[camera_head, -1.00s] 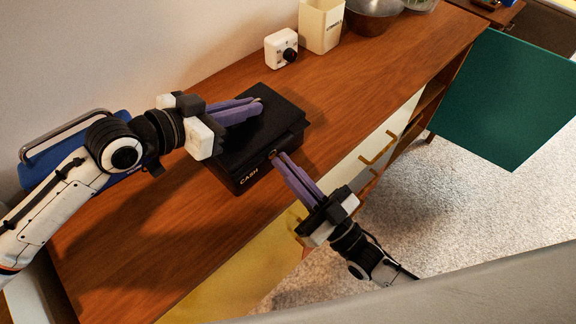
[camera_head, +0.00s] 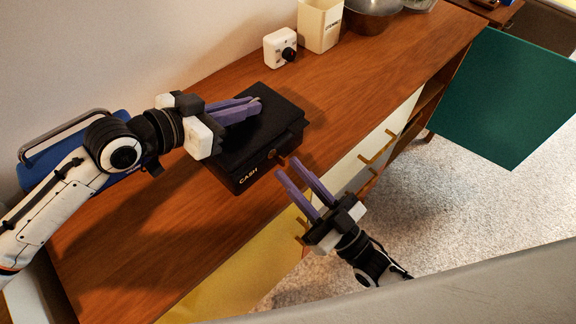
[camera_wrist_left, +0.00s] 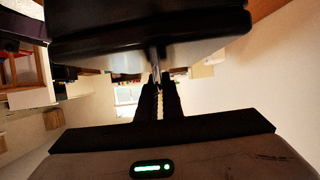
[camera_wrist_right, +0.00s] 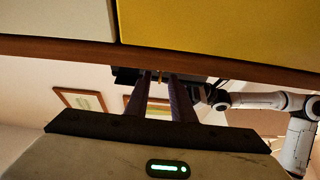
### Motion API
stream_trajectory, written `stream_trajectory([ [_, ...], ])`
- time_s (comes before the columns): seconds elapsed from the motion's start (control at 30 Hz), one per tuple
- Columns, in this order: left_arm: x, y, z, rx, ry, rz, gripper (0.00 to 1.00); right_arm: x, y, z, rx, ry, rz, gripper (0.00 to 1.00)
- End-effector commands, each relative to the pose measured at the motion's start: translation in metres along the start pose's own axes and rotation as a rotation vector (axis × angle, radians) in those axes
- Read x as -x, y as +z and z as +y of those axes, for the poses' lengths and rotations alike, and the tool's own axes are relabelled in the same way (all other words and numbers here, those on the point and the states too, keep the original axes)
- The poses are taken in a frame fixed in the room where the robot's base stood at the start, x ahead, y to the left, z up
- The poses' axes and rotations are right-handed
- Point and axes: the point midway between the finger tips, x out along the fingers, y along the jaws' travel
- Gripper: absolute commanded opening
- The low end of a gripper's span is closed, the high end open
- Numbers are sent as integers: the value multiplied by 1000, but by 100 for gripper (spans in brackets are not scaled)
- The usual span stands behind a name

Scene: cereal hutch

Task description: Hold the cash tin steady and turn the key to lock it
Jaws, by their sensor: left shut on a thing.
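The black cash tin (camera_head: 258,150) sits on the wooden top, its lid down and "CASH" lettered on its front. My left gripper (camera_head: 254,106) lies over the lid, shut on the tin's metal handle, which shows as a thin shiny bar (camera_wrist_left: 156,72) in the left wrist view. My right gripper (camera_head: 287,166) is open just off the tin's front, with its fingers apart and nothing held. A small brass-coloured key (camera_wrist_right: 159,79) shows between its fingers at the tin's front in the right wrist view. The key's exact angle is too small to tell.
A white box with a black dial (camera_head: 281,48), a cream canister (camera_head: 320,25) and a metal bowl (camera_head: 373,8) stand behind the tin. A blue object with a metal bar (camera_head: 60,150) is at left. The wood right of the tin is clear.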

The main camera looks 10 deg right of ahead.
Motion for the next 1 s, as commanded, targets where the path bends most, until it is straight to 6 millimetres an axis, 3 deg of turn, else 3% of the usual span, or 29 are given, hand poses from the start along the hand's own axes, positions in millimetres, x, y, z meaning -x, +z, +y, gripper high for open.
stream_trajectory([
  [0.2, 0, 1, -1, 0, -1, -3, 0, 50, 1, 0, -2, 2, -5, 22],
  [0.4, 0, 1, -1, 0, -1, -3, 0, 83, 1, 0, -1, 1, -3, 22],
  [0.6, 0, 1, 0, 0, -1, -3, 0, 97, 0, 0, 0, 1, 0, 22],
  [0.87, 0, 1, 0, 0, -1, -3, 0, 98, 0, 0, 0, 1, 1, 22],
  [0.9, 0, 1, 0, 0, -1, -3, 13, 98, 0, 0, 0, 1, 1, 22],
  [1.0, 0, 1, 0, 0, -1, -2, 28, 98, 0, 0, 0, 1, 1, 22],
])
